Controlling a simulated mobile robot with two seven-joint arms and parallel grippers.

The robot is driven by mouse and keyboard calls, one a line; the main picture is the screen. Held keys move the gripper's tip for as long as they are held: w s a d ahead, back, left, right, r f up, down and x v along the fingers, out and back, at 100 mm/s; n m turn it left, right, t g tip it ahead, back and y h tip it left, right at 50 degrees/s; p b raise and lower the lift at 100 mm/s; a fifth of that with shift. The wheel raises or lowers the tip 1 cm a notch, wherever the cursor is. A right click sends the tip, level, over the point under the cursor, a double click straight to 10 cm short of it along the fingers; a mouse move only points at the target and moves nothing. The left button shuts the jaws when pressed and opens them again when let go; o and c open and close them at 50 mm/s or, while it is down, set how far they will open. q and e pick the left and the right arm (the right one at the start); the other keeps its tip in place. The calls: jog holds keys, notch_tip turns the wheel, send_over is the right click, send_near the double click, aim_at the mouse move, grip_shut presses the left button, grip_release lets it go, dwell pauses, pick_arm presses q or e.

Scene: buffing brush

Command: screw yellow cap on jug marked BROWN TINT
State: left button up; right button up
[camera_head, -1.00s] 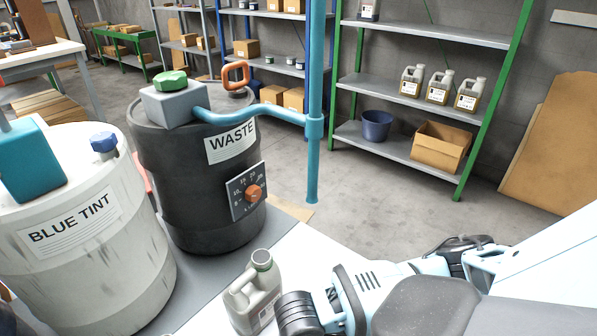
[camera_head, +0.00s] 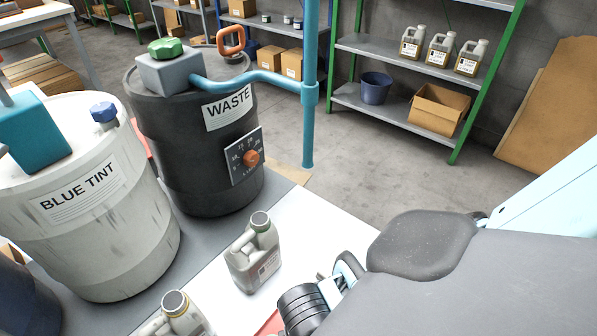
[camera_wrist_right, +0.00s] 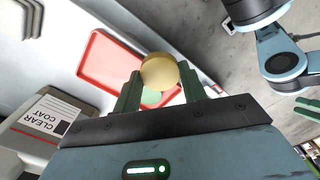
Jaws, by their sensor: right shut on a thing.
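In the head view the right fingers and the cap are hidden. Neither jug's label is readable there. In the right wrist view a jug labelled CLEAR COAT (camera_wrist_right: 38,125) lies to the left of the gripper.
A red tray (camera_wrist_right: 97,65) lies on the white table, with a round green thing (camera_wrist_right: 151,97) showing below the cap. The WASTE drum (camera_head: 190,130) and BLUE TINT drum (camera_head: 95,240) stand behind and left of the jugs. Shelves (camera_head: 400,60) stand farther back.

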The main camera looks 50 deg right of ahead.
pick_arm(q)
jog(key=shift+s+d+r+p, duration=0.15)
jog(key=shift+s+r+p, duration=0.15)
jog(key=shift+r+p, duration=0.15)
pick_arm(e)
jog(key=s+a, duration=0.4)
jog(key=s, duration=0.2)
jog(key=shift+s+r, duration=0.15)
jog(key=shift+r, duration=0.15)
pick_arm(q)
jog(key=shift+o, duration=0.4)
jog(key=shift+w, duration=0.1)
pick_arm(e)
jog(key=shift+a, duration=0.1)
